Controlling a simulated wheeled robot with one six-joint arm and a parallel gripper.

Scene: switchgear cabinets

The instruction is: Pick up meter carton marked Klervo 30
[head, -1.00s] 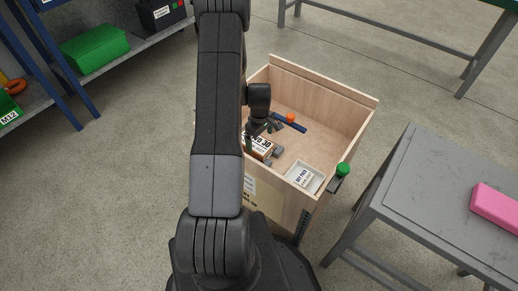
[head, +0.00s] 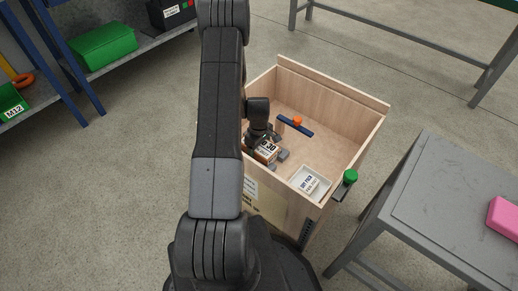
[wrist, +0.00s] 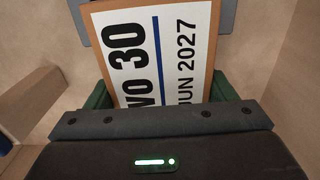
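The meter carton marked Klervo 30 (head: 266,151) lies in a wooden crate (head: 350,122). Its white label reads "VO 30" and "JUN 2027" in the wrist view (wrist: 165,50), with a blue stripe between; the rest is hidden. My gripper (wrist: 160,92) is down at the carton, its green fingers one on each side of it. The fingers look spread, close beside the carton's sides; contact cannot be made out. In the head view my gripper (head: 258,136) partly covers the carton.
Grey blocks (head: 283,155) sit by the carton. A grey table (head: 440,190) stands at right.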

